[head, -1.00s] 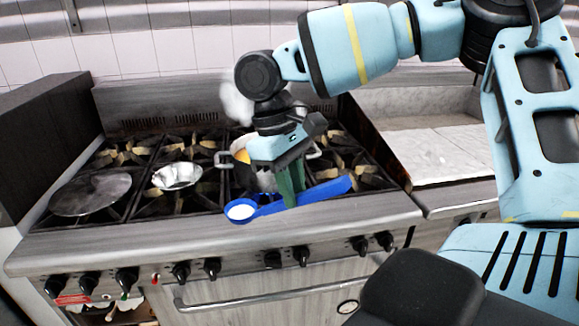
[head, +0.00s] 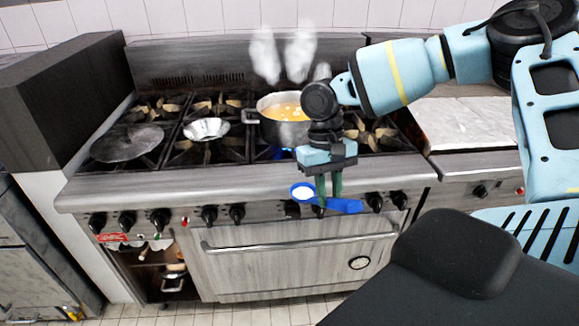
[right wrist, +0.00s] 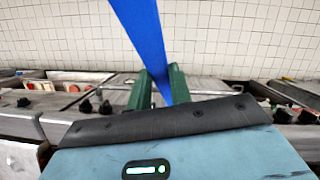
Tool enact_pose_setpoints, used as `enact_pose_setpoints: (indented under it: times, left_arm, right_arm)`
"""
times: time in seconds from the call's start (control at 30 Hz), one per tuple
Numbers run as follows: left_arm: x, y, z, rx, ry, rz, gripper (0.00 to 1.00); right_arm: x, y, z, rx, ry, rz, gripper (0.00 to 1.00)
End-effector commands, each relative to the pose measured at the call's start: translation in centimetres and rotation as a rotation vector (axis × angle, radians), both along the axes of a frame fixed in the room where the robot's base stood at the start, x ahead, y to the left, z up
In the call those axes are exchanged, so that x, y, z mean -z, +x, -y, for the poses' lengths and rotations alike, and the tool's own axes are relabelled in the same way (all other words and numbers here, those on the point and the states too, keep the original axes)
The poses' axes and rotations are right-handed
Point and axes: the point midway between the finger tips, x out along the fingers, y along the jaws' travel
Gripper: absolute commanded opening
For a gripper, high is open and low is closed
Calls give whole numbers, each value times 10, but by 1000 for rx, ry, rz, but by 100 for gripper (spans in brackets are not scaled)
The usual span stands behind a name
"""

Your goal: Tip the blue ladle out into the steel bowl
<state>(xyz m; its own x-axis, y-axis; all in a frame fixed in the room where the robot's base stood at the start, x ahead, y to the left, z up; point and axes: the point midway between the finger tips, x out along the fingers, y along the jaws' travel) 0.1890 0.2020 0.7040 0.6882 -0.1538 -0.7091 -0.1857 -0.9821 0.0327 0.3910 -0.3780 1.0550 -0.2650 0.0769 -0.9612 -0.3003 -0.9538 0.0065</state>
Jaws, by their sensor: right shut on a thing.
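The blue ladle (head: 345,206) is held roughly level in front of the stove's knob panel, its cup to the left with something white in it. My right gripper (head: 329,195) is shut on the ladle's handle with its green fingers. In the right wrist view the blue handle (right wrist: 140,30) runs up from between the fingers (right wrist: 160,88); the cup is not seen there. The steel bowl (head: 206,128) sits on the stove top, behind and left of the ladle, well apart from it. Its inside looks pale and shiny. My left gripper is not in view.
A pot (head: 285,133) with orange contents stands right of the bowl, with steam above and a blue flame below. A flat dark round pan (head: 127,143) lies left of the bowl. The stove's front ledge (head: 150,186) is bare. A pale counter (head: 462,125) adjoins at right.

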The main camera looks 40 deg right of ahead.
Motion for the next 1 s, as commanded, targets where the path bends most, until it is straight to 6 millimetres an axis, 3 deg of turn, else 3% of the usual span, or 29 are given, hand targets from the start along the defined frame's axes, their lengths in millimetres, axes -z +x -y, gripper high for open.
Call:
enact_pose_setpoints:
  times: [0.23, 0.4, 0.53, 0.77, 1.0]
  left_arm:
    - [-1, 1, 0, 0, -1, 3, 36]
    - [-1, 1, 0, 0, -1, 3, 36]
    - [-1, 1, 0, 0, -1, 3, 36]
    - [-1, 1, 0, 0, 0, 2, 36]
    - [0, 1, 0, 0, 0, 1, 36]
  right_arm:
    - [-6, -19, 58, 162, 5, 6, 0]
    - [-3, -43, 94, 276, 9, 6, 0]
    - [8, -63, 111, 344, 11, 5, 0]
    - [36, -84, 112, 404, 8, 4, 0]
    - [78, -86, 71, 376, 11, 6, 0]
